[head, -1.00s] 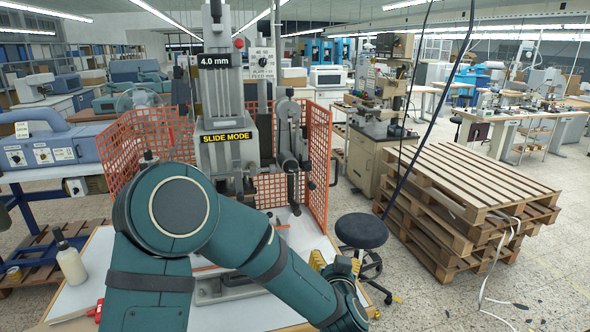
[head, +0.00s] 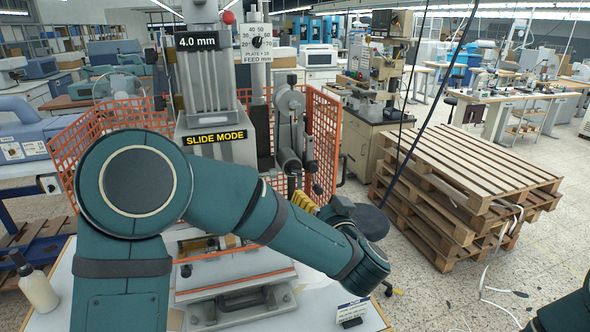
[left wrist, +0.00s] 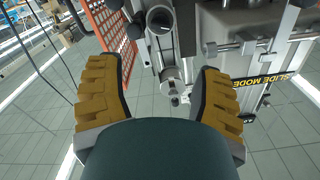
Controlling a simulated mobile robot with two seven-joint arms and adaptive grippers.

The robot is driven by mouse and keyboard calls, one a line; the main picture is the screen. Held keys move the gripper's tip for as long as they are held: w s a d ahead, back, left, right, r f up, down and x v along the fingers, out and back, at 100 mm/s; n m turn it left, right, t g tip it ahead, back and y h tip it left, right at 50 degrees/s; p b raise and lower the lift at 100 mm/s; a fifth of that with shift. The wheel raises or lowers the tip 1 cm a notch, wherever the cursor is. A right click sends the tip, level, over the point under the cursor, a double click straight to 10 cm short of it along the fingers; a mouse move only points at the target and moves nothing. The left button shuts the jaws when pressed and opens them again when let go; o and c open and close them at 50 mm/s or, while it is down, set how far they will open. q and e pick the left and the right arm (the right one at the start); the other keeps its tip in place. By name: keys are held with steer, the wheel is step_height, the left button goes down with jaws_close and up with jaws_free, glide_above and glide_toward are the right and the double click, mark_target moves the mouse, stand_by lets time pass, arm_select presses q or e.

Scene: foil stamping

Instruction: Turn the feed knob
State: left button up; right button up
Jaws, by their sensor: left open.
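The feed dial (head: 257,43) is a white plate marked FEED mm with a small dark knob at its centre. It stands at the upper right of the stamping press (head: 215,150) in the head view. My left gripper (head: 317,208) is below and right of the dial, in front of the press's right side, partly hidden by my arm. In the left wrist view its yellow-padded fingers (left wrist: 160,85) are spread apart with nothing gripped. Press rods and grey round parts show beyond them. I cannot tell which part there is the feed knob. My right gripper is not in view.
An orange mesh guard (head: 322,140) stands around the press's sides. Stacked wooden pallets (head: 470,180) and a dark stool (head: 370,222) are to the right. A white bottle (head: 36,287) stands at the table's left. Cables hang at the right of the press.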

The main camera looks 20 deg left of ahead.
mark_target(297, 172)
arm_select(q)
steer(key=p+x, duration=0.1)
steer(key=x, duration=1.2)
steer(key=shift+a, duration=0.1)
jaws_close()
